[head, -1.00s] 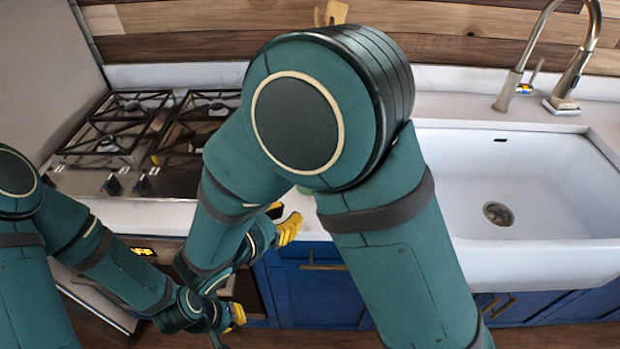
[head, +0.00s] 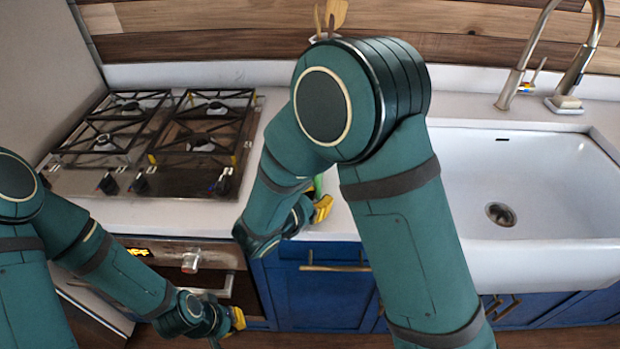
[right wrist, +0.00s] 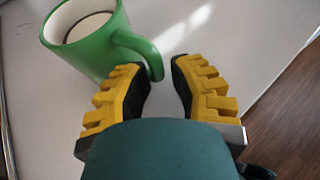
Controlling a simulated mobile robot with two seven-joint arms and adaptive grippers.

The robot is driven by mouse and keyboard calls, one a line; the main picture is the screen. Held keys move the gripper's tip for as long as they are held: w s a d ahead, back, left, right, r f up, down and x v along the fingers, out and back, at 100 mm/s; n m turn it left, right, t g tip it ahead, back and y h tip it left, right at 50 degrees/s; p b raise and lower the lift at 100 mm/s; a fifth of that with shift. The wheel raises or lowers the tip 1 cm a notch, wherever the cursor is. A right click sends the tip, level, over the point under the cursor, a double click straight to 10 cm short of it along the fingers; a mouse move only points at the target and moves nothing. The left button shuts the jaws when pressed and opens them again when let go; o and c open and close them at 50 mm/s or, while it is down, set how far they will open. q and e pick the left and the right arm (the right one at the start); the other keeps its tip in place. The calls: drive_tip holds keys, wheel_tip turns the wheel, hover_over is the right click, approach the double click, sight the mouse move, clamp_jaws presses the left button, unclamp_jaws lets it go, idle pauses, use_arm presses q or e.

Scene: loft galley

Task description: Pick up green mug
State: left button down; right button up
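The green mug (right wrist: 88,55) stands upright on the white counter in the right wrist view, at the upper left. Its handle points toward my right gripper (right wrist: 160,76), and the handle's lower end lies at the gap between the fingertips. The fingers are apart, with no sign of both pressing on the handle. In the head view only a green sliver of the mug (head: 318,184) shows behind my right arm, just beyond the right gripper (head: 323,207). My left gripper (head: 238,318) is low in front of the oven, too small to tell its opening.
A gas cooktop (head: 150,181) is to the left, above an oven (head: 205,256) with a handle. A white sink (head: 535,185) with a faucet (head: 512,82) is to the right. Blue cabinets (head: 320,295) lie below the counter edge. Utensils (head: 330,16) stand at the back.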

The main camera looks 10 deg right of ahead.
clamp_jaws()
drive_tip(key=shift+r, duration=0.15)
idle(0.4)
